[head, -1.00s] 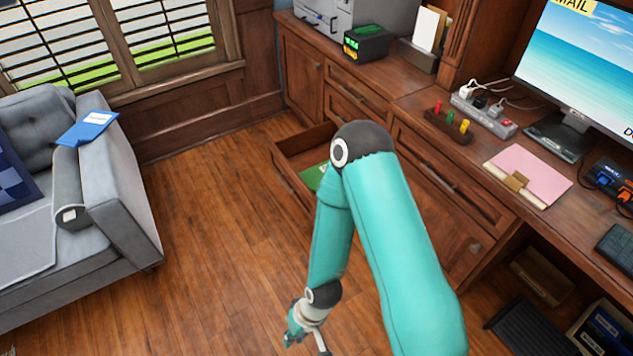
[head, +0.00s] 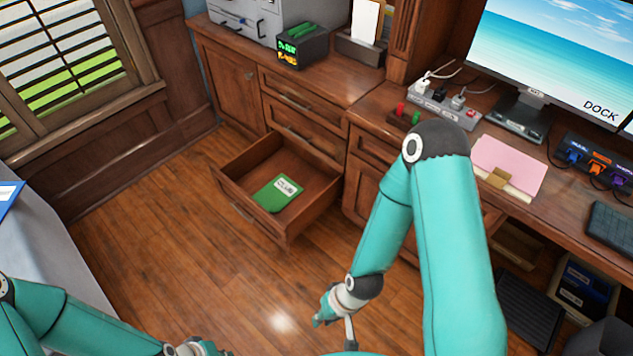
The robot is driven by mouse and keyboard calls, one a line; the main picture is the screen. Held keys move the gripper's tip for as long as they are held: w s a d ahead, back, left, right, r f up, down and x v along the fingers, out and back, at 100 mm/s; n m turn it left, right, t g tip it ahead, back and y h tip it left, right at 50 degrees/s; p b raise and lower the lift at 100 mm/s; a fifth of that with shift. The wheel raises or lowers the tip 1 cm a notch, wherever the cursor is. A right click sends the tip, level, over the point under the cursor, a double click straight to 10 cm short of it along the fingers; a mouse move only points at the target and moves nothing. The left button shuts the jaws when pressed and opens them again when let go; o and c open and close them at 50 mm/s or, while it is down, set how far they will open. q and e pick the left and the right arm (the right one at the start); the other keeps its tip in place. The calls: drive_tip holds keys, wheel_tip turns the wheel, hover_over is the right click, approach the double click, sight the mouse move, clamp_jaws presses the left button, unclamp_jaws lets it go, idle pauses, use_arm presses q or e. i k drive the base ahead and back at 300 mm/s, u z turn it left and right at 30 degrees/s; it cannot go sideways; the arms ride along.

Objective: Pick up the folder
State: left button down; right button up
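A green folder (head: 277,193) with a white label lies flat inside an open lower drawer (head: 224,183) of the wooden cabinet. A pink folder (head: 508,166) with a tan clasp lies on the desk. A blue folder (head: 8,196) shows at the left edge on the sofa arm. My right gripper (head: 336,318) hangs low at the bottom middle, in front of and below the drawer, apart from all folders. My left gripper (head: 207,349) is at the bottom edge, partly cut off. Both are too small or cropped to tell whether they are open or shut.
The drawer juts out over the wood floor (head: 165,240), which is clear in front of it. The grey sofa (head: 55,255) stands at the left. The desk holds a power strip (head: 445,108), a monitor (head: 550,60) and a keyboard (head: 612,228). Bins (head: 580,285) stand under the desk.

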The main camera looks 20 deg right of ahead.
sight(277, 194)
drive_tip(key=z, duration=0.2)
drive_tip(key=i, duration=1.3)
drive_tip(key=u, duration=0.4)
